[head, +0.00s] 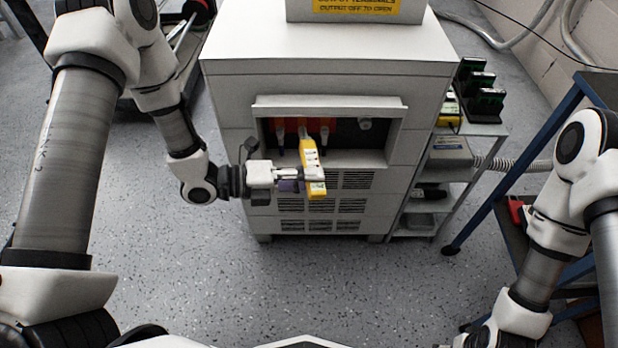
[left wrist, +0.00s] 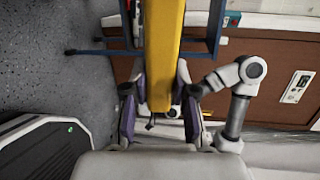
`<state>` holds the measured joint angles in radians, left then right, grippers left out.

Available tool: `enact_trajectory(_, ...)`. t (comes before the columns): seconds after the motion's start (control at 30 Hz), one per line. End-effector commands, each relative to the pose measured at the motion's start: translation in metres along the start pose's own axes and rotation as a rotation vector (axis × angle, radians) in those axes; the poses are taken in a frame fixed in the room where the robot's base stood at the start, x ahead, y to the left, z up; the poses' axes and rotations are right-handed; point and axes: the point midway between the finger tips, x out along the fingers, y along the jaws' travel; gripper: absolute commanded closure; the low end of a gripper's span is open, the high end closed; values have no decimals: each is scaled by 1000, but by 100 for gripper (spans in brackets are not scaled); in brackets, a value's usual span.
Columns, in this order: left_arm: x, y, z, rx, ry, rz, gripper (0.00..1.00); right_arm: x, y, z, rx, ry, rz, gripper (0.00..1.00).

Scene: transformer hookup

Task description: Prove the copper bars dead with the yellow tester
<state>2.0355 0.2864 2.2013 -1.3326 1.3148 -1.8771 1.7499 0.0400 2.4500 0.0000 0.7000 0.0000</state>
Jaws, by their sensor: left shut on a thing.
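My left gripper (head: 300,178) is shut on the yellow tester (head: 309,158) and holds it upright in front of the grey cabinet's opening. In the left wrist view the tester (left wrist: 163,50) stands between the purple-sided fingers. Orange-red copper bars (head: 291,124) with pale terminals show inside the recess, behind the tester. The tester's top overlaps the bars in the head view; I cannot tell whether its tip touches one.
The grey cabinet (head: 230,100) carries a box with a yellow label (head: 357,6). To its right stand a shelf unit (head: 484,129) with black-green devices (head: 480,88) and a blue-framed cart (head: 540,150). The floor (head: 330,275) before the cabinet is clear.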

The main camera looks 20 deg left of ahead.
Motion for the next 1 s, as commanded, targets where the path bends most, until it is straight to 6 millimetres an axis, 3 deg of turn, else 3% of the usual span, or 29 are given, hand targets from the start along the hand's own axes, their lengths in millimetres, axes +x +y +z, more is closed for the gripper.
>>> enact_trajectory(1.0, 2, 0, 10, 1, 0, -1, 100, 0, 0, 0, 0, 0, 0, 19)
